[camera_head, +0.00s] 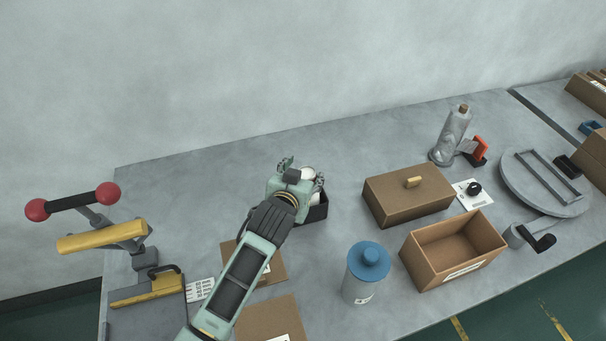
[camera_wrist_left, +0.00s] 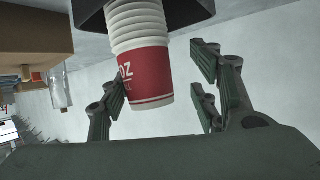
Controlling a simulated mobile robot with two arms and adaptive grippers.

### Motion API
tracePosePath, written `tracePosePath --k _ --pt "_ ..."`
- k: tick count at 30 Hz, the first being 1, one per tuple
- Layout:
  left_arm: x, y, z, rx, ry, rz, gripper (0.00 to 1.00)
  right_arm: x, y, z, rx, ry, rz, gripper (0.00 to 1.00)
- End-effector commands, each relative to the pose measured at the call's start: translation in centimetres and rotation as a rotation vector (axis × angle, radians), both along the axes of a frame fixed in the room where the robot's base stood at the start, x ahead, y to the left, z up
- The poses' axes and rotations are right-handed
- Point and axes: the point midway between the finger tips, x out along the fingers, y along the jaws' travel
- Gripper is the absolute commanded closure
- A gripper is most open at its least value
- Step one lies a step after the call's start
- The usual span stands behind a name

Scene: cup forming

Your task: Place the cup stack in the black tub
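The cup stack (camera_wrist_left: 140,60) is a row of nested white paper cups, the end one with a red printed band. In the left wrist view it reaches into the black tub (camera_wrist_left: 195,12) at the top of the picture. In the head view the tub (camera_head: 318,212) stands on the table, mostly hidden by my left gripper, with white cup parts (camera_head: 308,172) showing beside the fingers. My left gripper (camera_head: 300,182) is at the tub. Its fingers are spread to either side of the stack, with a visible gap on the right; contact on the left is unclear. My right gripper is not in view.
A closed brown box (camera_head: 405,200) and an open brown box (camera_head: 455,255) stand to the right. A blue-topped canister (camera_head: 366,275) is in front. Flat cardboard pieces (camera_head: 270,322) lie under and near my arm. A lever press (camera_head: 100,235) is at the left. The table behind the tub is clear.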

Motion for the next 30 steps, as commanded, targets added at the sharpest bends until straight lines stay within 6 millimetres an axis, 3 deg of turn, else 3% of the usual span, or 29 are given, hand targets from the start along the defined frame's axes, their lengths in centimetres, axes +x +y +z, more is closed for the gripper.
tracePosePath --k 13,30 --pt "-0.9 0.2 0.5 -0.001 -0.003 0.0 0.41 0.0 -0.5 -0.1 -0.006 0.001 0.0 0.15" --pt "-9.2 2.5 4.7 -0.002 -0.002 -0.001 0.41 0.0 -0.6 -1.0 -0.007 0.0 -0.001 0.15"
